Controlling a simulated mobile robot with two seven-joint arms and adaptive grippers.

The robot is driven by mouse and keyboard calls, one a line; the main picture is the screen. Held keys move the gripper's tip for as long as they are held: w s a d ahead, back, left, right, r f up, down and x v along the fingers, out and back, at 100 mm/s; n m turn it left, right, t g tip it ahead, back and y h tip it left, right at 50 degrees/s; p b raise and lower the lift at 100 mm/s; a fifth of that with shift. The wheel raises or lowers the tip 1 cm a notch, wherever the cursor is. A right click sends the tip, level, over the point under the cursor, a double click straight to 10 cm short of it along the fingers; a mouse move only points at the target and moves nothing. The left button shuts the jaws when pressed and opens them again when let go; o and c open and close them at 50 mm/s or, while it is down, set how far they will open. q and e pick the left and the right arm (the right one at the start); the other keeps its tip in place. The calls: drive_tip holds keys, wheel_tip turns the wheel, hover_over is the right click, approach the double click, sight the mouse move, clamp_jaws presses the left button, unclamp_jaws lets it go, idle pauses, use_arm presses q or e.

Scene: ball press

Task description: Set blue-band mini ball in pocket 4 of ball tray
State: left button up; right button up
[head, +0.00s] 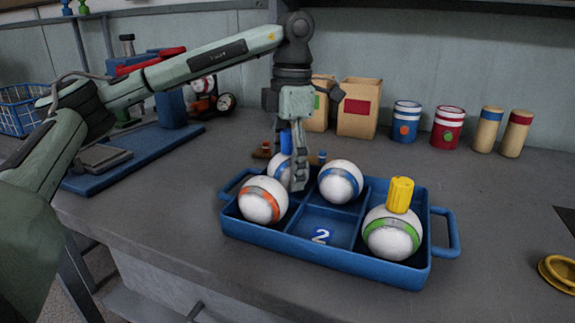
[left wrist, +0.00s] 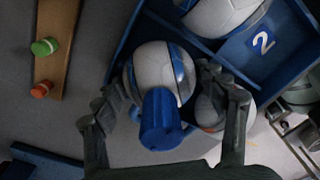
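A white blue-band ball with a blue knob (left wrist: 162,120) sits in the back left pocket of the blue ball tray (head: 348,262); in the head view this ball (head: 272,169) is partly hidden by my gripper. My left gripper (left wrist: 160,95) is open, its fingers on either side of the ball and knob; in the head view it (head: 298,180) comes down over the tray. A second blue-band ball (head: 340,183) without a knob sits in a back pocket to the right. Pocket 2 (head: 322,234) is empty. No number 4 is visible. My right gripper is not in view.
An orange-band ball (head: 262,202) and a green-band ball (head: 391,238) with a yellow knob (head: 399,194) fill front pockets. A blue press (head: 130,155) stands left. Cans (head: 448,127) and boxes (head: 357,108) stand behind. The counter right of the tray is mostly clear.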

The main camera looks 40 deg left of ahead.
sight(289, 131)
use_arm(q)
drive_tip(key=shift+o, duration=1.2)
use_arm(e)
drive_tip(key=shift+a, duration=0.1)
use_arm(q)
drive_tip(key=shift+r, duration=0.1)
drive_tip(key=shift+r, duration=0.2)
wheel_tip(289, 131, up, 5)
drive_tip(key=shift+w+d+r+p, duration=0.1)
drive_tip(key=shift+w+p, duration=0.05)
drive_tip(key=shift+p, duration=0.45)
wheel_tip(289, 131, up, 6)
drive_tip(key=shift+w+f+p, duration=0.1)
drive_tip(key=shift+f+p, duration=0.05)
drive_tip(key=shift+p, duration=1)
drive_tip(key=shift+r, duration=0.45)
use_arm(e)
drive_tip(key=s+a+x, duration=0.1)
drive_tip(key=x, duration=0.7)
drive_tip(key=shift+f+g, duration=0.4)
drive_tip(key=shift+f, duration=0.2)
